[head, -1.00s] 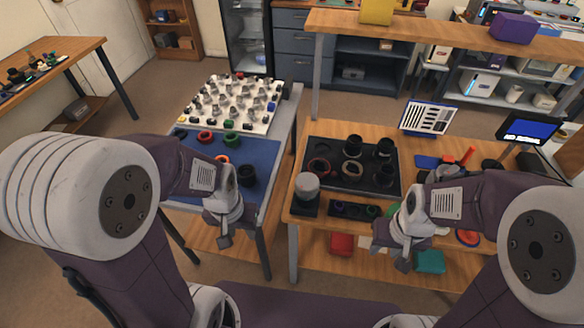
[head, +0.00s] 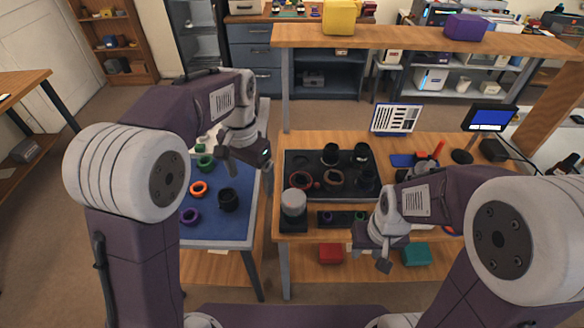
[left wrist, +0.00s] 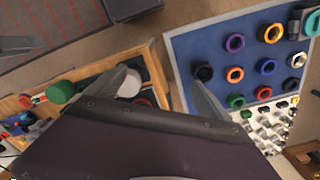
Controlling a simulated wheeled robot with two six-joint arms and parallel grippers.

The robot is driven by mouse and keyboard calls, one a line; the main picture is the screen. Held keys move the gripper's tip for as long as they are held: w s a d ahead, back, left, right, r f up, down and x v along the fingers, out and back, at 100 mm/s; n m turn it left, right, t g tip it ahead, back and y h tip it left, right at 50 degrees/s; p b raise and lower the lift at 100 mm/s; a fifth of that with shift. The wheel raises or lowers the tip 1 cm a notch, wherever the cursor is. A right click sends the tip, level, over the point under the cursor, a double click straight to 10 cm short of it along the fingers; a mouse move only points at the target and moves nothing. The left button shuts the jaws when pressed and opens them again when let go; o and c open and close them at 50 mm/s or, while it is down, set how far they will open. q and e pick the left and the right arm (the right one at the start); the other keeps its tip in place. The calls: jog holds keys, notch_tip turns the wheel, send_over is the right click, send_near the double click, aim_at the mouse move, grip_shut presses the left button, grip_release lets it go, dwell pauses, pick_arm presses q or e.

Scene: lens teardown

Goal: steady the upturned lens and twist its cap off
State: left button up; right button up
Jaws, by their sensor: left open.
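The upturned lens (head: 293,203) appears to be the upright piece with a pale grey-white round top, on a dark base at the front left of the wooden bench. Its pale top also shows in the left wrist view (left wrist: 130,84), partly behind a finger. My left gripper (head: 249,165) is open and empty, raised above the gap between the blue mat and the bench, behind and left of the lens. Its two fingers show spread in the left wrist view (left wrist: 160,92). My right gripper (head: 373,255) hangs at the bench's front edge, right of the lens; its opening is unclear.
A black tray (head: 312,158) with several dark lens parts lies behind the lens. A small dark holder (head: 341,218) lies right of it. The blue mat (head: 222,221) at left holds coloured rings and a black cup (head: 228,200). A printed sheet (head: 396,118) stands behind.

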pick_arm(q)
jog(key=m, duration=0.2)
send_over(292, 199)
jog(key=a, duration=0.3)
jog(key=d+f, duration=0.2)
jog(key=d, duration=0.1)
jog(key=shift+m, duration=0.3)
notch_tip(292, 199, down, 12)
jog(key=shift+r, duration=0.2)
jog(key=c, duration=1.4)
jog(key=o, duration=1.4)
jog(key=shift+r, duration=0.1)
